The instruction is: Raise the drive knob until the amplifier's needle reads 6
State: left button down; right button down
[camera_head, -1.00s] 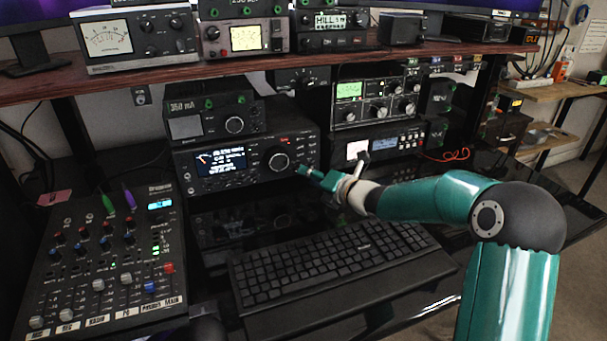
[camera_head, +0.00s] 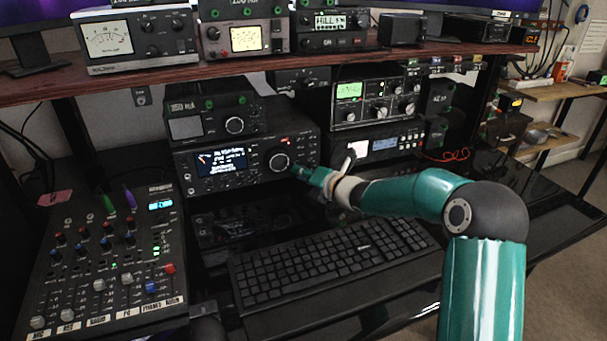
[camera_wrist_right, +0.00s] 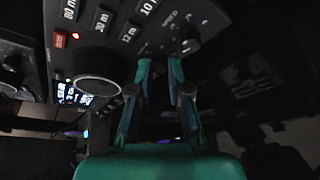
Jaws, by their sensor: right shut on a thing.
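The black radio (camera_head: 210,181) stands under the shelf, with a blue-lit display (camera_head: 222,163) and a large tuning dial (camera_head: 279,160). My right gripper (camera_head: 299,170) reaches its lower right front, beside the dial. In the right wrist view the fingers (camera_wrist_right: 160,65) are closed in at the panel, on a small control knob mostly hidden by them; its label is not readable. The large dial shows there too (camera_wrist_right: 97,86). Several needle meters are in view: a white one (camera_head: 107,38), a yellow one (camera_head: 245,38) and a small pale one (camera_head: 357,148). Their readings are too small to tell. My left gripper is out of view.
A mixer (camera_head: 105,265) with faders stands at the left. The wooden shelf (camera_head: 300,60) runs above the radio. Another unit (camera_head: 390,143) stands close to the right of my gripper.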

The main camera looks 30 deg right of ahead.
jog(key=shift+d+f+m+t+y+b, duration=0.15)
jog(key=shift+f+m+t+y+b, duration=0.2)
jog(key=shift+m+b, duration=0.5)
jog(key=shift+m+t+b, duration=0.35)
jog(key=shift+m+b, duration=0.35)
jog(key=shift+m, duration=0.35)
jog(key=shift+r, duration=0.1)
jog(key=c, duration=1.1)
grip_release()
jog(key=shift+s, duration=0.1)
